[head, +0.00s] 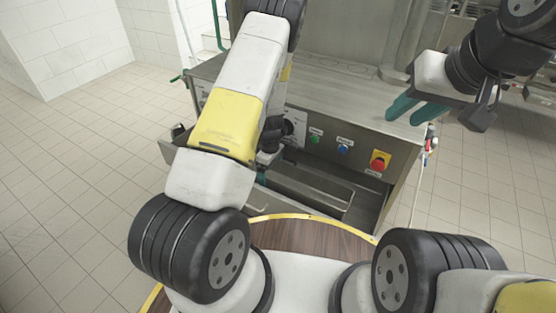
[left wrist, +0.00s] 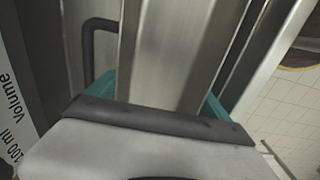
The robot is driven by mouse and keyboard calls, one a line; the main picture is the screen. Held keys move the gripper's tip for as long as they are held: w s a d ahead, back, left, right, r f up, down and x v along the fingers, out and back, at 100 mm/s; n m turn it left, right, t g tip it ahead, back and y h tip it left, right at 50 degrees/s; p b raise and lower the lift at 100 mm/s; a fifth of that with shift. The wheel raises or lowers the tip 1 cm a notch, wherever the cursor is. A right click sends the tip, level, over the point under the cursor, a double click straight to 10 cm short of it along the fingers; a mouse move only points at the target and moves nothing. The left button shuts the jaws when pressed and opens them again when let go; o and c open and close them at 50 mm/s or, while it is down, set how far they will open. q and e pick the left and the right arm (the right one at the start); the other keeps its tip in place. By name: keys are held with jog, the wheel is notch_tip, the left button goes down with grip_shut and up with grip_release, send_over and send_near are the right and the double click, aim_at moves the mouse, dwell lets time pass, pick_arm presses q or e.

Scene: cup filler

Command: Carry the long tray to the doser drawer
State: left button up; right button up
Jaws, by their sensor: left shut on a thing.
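The long tray (left wrist: 185,50) is a metal piece that runs up between the teal fingers of my left gripper (left wrist: 160,94) in the left wrist view. My left gripper is shut on it. In the head view my left forearm hides most of this gripper; its dark body (head: 270,143) shows low at the machine's front. A long metal piece (head: 310,188), which looks like the tray, lies in the low opening at the machine's front. I cannot tell the drawer apart from the opening. My right gripper (head: 415,110) is empty with its teal fingers apart, over the machine's right edge.
The steel machine (head: 335,90) has a green button (head: 314,139), a blue button (head: 343,149) and a red stop button (head: 379,162). A bent black handle (left wrist: 90,40) is close to the left finger. Tiled floor (head: 60,190) is clear at left.

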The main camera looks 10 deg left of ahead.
pick_arm(q)
jog(key=shift+f, duration=2.15)
jog(key=o, duration=1.8)
jog(key=shift+f, duration=0.15)
